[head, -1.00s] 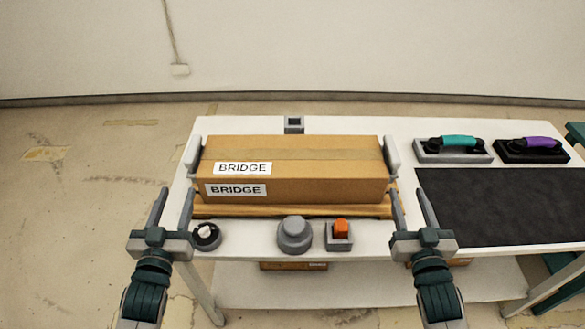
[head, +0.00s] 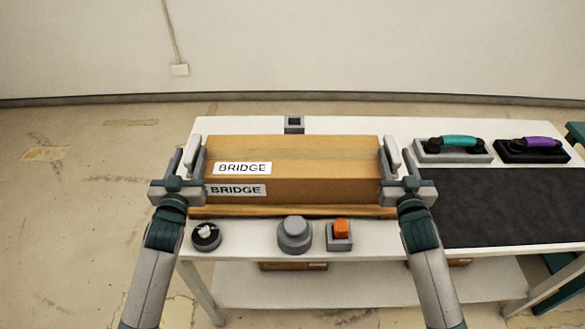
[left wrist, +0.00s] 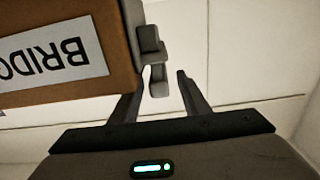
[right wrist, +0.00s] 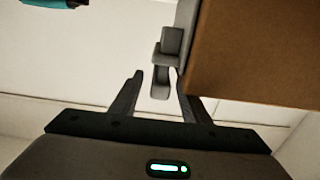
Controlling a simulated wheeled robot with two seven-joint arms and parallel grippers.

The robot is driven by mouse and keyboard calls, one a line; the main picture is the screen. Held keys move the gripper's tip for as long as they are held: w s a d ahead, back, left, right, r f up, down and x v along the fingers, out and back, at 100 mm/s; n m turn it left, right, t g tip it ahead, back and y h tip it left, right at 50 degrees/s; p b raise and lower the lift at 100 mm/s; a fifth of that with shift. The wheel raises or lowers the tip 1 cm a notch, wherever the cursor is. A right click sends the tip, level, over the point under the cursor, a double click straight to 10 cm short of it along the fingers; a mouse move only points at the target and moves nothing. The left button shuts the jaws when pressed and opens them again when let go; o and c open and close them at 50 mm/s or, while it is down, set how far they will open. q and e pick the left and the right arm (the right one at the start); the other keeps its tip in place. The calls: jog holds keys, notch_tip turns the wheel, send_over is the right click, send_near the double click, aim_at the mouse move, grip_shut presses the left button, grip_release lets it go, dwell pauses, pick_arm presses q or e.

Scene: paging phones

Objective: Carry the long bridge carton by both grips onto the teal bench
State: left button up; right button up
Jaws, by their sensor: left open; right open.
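The long brown bridge carton (head: 300,185) rests on a tan board on the white table, with two BRIDGE labels facing me. A grey grip stands at each end: the left grip (left wrist: 155,62) and the right grip (right wrist: 166,62) show in the wrist views. My left gripper (head: 187,160) is open at the carton's left end, its fingers either side of the left grip. My right gripper (head: 394,160) is open at the right end, its fingers either side of the right grip. Teal furniture, possibly the teal bench (head: 576,131), shows only partly at the right edge.
In front of the carton are a black knob (head: 206,237), a grey round button (head: 295,236) and an orange switch (head: 340,231). A black mat (head: 490,205) covers the table's right part. Behind it sit teal-handled (head: 455,148) and purple-handled (head: 533,149) phones.

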aim_at(192, 147)
pick_arm(q)
jog(key=shift+w, duration=1.7)
pick_arm(e)
jog(key=shift+w, duration=1.7)
pick_arm(q)
grip_shut()
pick_arm(e)
grip_shut()
pick_arm(q)
jog(key=shift+r, duration=0.2)
pick_arm(e)
jog(key=shift+r, duration=0.2)
